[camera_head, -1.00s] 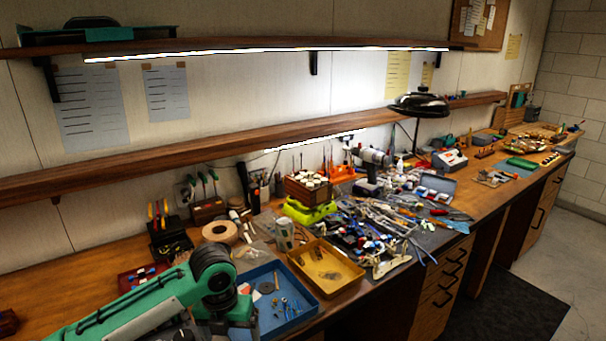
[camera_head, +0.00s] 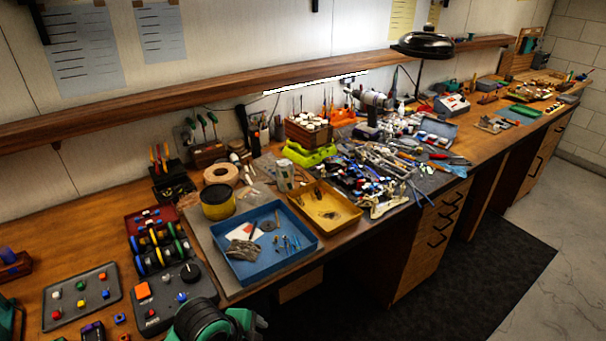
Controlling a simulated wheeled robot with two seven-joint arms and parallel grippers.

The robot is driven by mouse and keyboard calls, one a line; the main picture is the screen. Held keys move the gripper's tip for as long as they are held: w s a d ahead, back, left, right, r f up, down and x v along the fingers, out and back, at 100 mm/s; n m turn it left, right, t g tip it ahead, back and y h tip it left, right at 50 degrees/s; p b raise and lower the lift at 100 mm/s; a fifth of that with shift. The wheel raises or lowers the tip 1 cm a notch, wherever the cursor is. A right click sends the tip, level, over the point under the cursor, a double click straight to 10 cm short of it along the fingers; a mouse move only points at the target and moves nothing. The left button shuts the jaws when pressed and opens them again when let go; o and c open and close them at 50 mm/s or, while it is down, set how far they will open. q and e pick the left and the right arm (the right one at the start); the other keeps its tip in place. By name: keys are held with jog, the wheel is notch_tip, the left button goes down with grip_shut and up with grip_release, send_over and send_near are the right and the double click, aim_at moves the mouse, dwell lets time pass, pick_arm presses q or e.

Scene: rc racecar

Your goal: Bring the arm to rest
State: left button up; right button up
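Part of my arm, green with a black joint, shows at the bottom edge of the head view, in front of the bench edge. Another small green piece shows at the far left bottom corner; I cannot tell which part it is. Neither gripper shows, so their fingers and anything in them are hidden from me. The wooden workbench (camera_head: 85,225) runs from the lower left to the far right.
A blue tray (camera_head: 262,275) and a yellow tray (camera_head: 345,222) lie near the bench's front edge. A black control box (camera_head: 180,302) and a grey button board (camera_head: 80,297) lie at left. Tools crowd the middle. The floor (camera_head: 540,235) at right is clear.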

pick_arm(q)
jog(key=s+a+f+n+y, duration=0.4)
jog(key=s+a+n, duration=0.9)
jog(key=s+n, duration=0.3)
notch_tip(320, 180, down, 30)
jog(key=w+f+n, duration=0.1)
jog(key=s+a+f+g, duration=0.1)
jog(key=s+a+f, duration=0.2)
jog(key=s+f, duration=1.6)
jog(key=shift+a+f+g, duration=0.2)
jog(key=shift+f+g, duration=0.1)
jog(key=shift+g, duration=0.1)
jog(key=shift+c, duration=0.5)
